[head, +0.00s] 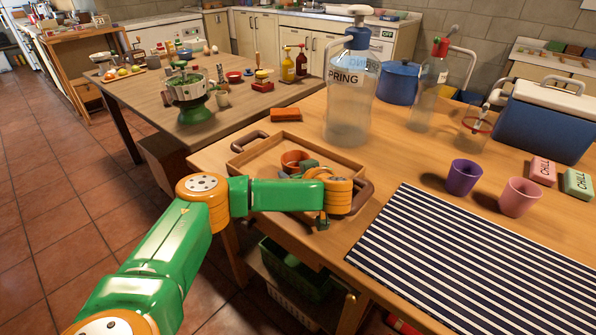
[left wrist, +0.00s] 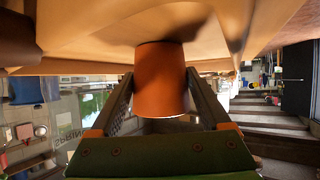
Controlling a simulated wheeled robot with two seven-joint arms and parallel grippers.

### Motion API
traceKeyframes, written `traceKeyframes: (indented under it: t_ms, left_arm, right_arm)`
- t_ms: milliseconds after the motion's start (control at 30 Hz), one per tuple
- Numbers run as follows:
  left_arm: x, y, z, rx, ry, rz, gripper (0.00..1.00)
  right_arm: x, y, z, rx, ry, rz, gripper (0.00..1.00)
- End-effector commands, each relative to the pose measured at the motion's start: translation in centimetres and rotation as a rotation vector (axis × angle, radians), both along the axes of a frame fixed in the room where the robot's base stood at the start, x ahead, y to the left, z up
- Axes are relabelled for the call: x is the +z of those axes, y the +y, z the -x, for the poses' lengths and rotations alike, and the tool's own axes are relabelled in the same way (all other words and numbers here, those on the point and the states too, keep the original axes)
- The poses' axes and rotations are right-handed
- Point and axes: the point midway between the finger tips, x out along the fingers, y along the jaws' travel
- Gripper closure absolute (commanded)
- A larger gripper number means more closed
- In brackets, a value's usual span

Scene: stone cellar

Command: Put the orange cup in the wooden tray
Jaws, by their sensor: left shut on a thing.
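The orange cup (head: 294,160) stands inside the wooden tray (head: 328,153), towards its middle, partly hidden by my left gripper (head: 308,170). In the left wrist view, the orange cup (left wrist: 160,80) sits between the two fingers of my left gripper (left wrist: 160,100), which is shut on it. That view is upside down, with the tan tray floor (left wrist: 95,48) at the top. The cup's base is at or very close to the floor, with a dark shadow there; I cannot tell if it touches. My right gripper is not in view.
A big clear bottle (head: 350,105) stands behind the tray, and an orange block (head: 285,114) lies to its back left. A purple cup (head: 464,177), a pink cup (head: 519,197) and a striped mat (head: 450,270) are to the right. A blue cooler (head: 540,122) stands at the back right.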

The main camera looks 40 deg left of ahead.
Motion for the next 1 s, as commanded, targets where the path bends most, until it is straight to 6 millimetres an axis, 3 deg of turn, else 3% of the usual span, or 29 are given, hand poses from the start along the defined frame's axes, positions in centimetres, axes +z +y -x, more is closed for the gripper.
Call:
traceKeyframes:
  t_ms: [33, 100, 367, 633, 667, 700, 800, 1000]
  left_arm:
    - [-0.1, 0.0, 0.0, 0.000, 0.000, 0.000, 0.14]
    - [-0.1, 0.0, 0.0, 0.000, 0.000, 0.000, 0.00]
    - [0.4, 0.0, 0.0, 0.000, 0.000, 0.000, 0.00]
    - [2.8, -4.2, 2.7, -0.006, -0.003, 0.002, 0.00]
    - [3.4, -4.8, 3.2, -0.008, -0.002, 0.000, 0.00]
    - [5.0, -5.5, 3.5, -0.013, 0.000, -0.001, 0.00]
    - [5.9, -6.6, 4.5, -0.006, 0.000, -0.005, 0.00]
    - [6.0, -8.6, 5.9, -0.005, 0.001, -0.001, 0.00]
  right_arm:
    - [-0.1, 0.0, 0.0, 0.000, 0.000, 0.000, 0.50]
    - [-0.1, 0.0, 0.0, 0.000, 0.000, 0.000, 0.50]
    - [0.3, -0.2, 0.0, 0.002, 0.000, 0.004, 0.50]
    - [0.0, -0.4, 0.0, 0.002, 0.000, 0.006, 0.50]
    - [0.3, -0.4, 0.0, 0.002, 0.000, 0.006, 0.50]
    - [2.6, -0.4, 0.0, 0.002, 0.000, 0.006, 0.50]
    - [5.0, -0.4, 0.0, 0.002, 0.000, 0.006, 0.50]
    - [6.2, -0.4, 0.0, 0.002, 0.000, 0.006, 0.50]
